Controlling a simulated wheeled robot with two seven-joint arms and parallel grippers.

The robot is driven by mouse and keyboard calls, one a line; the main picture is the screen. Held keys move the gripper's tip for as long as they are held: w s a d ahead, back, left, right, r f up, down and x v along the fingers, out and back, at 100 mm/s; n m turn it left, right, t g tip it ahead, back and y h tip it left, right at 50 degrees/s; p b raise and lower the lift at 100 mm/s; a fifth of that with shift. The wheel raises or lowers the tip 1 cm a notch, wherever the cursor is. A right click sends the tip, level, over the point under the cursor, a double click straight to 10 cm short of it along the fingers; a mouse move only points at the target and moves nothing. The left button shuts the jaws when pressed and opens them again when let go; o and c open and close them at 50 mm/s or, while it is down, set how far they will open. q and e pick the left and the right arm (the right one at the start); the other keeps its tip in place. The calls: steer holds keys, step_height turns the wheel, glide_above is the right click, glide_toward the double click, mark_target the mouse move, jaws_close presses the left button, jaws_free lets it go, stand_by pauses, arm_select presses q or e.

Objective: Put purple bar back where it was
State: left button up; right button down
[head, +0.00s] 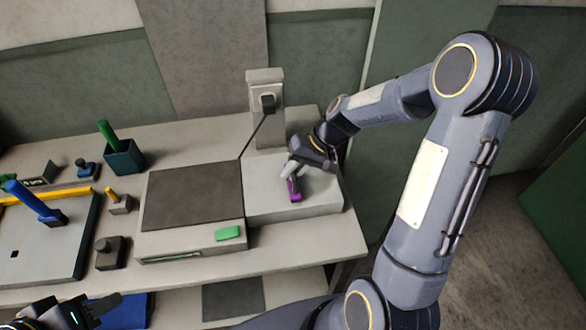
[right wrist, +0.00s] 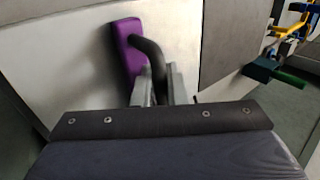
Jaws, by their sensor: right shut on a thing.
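The purple bar (head: 295,190) is at the light grey block on the right end of the bench. My right gripper (head: 293,171) is shut on it from above. In the right wrist view the purple bar (right wrist: 128,48) has a dark curved handle (right wrist: 152,52), whose near end runs between my fingers (right wrist: 155,85). I cannot tell whether the bar touches the block's top. My left gripper (head: 92,308) is at the lower left corner, away from the bar; its finger gap is unclear.
A machine with a dark plate (head: 194,195) and a green button (head: 229,233) stands left of the block (head: 322,196). A grey post (head: 266,125) rises behind it. Further left are a dark cup with a green stick (head: 124,158), small stamps, and a board with a blue handle (head: 35,202).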

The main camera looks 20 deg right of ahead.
steer(key=shift+f, duration=0.1)
steer(key=c, duration=1.5)
jaws_free()
steer(key=shift+o, duration=0.2)
